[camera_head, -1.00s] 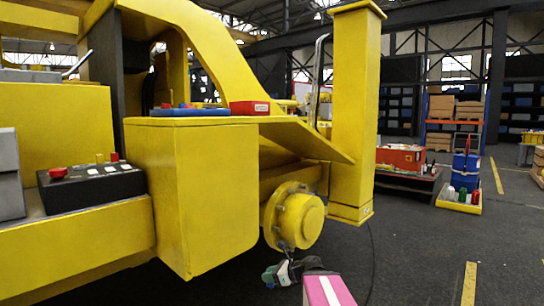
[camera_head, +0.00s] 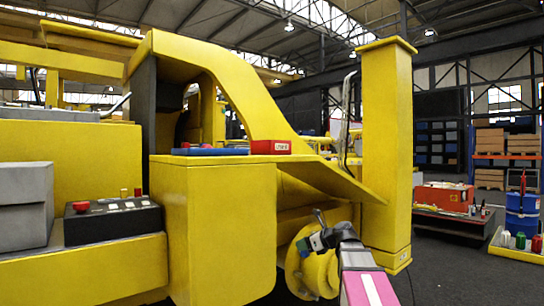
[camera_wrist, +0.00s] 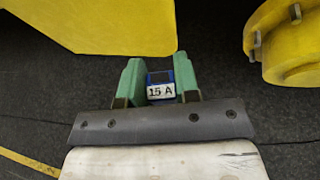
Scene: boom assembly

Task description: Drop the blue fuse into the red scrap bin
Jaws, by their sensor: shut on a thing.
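The blue fuse (camera_wrist: 160,86), with a "15 A" label, sits between the two green fingers of my gripper (camera_wrist: 159,84) in the wrist view. My gripper is shut on it. In the head view my gripper (camera_head: 318,240) is in front of the yellow wheel hub, below the ledge, and the fuse is too small to make out clearly. A small red box (camera_head: 270,147) with a white label stands on the yellow ledge, above and left of my gripper. A larger red container (camera_head: 445,196) stands farther back at the right. I cannot read which is the scrap bin.
A blue tray (camera_head: 209,151) with red items lies beside the small red box. A black control box (camera_head: 113,218) with a red button is at the left. The yellow machine body (camera_head: 221,230) and yellow post (camera_head: 386,150) flank my gripper.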

